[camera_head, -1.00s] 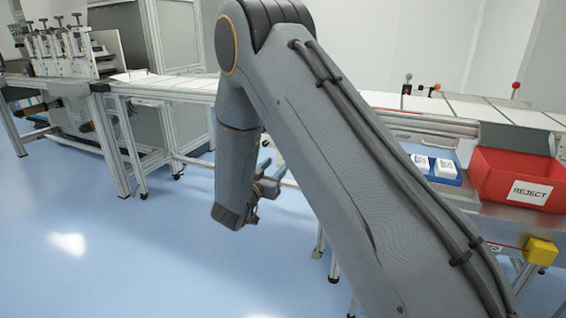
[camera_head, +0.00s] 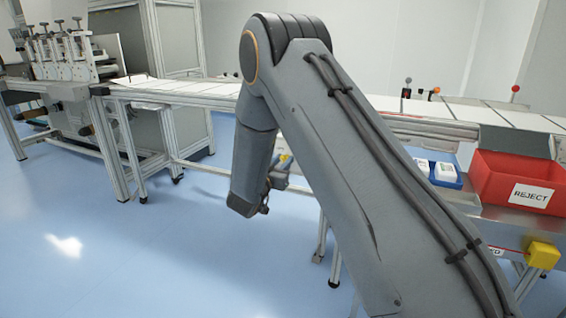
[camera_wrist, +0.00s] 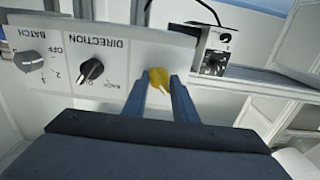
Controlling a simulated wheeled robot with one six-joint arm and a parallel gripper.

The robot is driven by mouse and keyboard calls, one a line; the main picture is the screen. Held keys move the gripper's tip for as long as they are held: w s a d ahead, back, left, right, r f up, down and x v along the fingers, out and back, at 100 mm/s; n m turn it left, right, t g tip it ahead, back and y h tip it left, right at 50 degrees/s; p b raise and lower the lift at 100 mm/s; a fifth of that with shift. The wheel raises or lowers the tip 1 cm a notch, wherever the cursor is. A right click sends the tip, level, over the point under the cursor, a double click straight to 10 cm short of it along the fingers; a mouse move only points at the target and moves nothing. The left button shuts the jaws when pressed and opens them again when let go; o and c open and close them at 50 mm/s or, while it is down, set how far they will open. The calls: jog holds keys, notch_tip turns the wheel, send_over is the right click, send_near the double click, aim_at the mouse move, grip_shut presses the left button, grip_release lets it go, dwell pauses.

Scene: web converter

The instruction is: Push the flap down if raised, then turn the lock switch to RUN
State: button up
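In the wrist view a yellow piece (camera_wrist: 158,78) shows on the light panel, between and just beyond my two fingertips. I cannot tell whether it is the lock switch or the flap, nor whether the fingers touch it. No RUN mark is readable. My gripper (camera_wrist: 162,84) has its two fingers apart, one on each side of the yellow piece. In the head view my gripper (camera_head: 277,178) hangs at the end of my bent arm, beside the machine's near side, mostly seen from behind. A small yellow spot shows near it there.
The light panel (camera_wrist: 120,68) also carries a black DIRECTION knob (camera_wrist: 91,70) and a grey BATCH knob (camera_wrist: 28,61) on the left. A bracket box (camera_wrist: 215,58) stands to the right. In the head view a red REJECT bin (camera_head: 515,182) and blue tray (camera_head: 444,178) are right; the floor is clear left.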

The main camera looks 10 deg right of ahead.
jog(key=shift+c, duration=0.8)
jog(key=shift+m, duration=0.3)
jog(key=m, duration=0.3)
jog(key=shift+s+d+m, duration=0.1)
jog(key=shift+m, duration=0.2)
jog(key=m, duration=0.4)
jog(key=shift+f+m+b, duration=0.15)
jog(key=shift+m+b, duration=0.15)
jog(key=shift+b, duration=0.05)
jog(key=m+b, duration=0.1)
jog(key=m, duration=0.3)
jog(key=shift+d+f, duration=0.1)
jog(key=m+b, duration=0.2)
jog(key=m, duration=0.3)
jog(key=shift+s, duration=0.1)
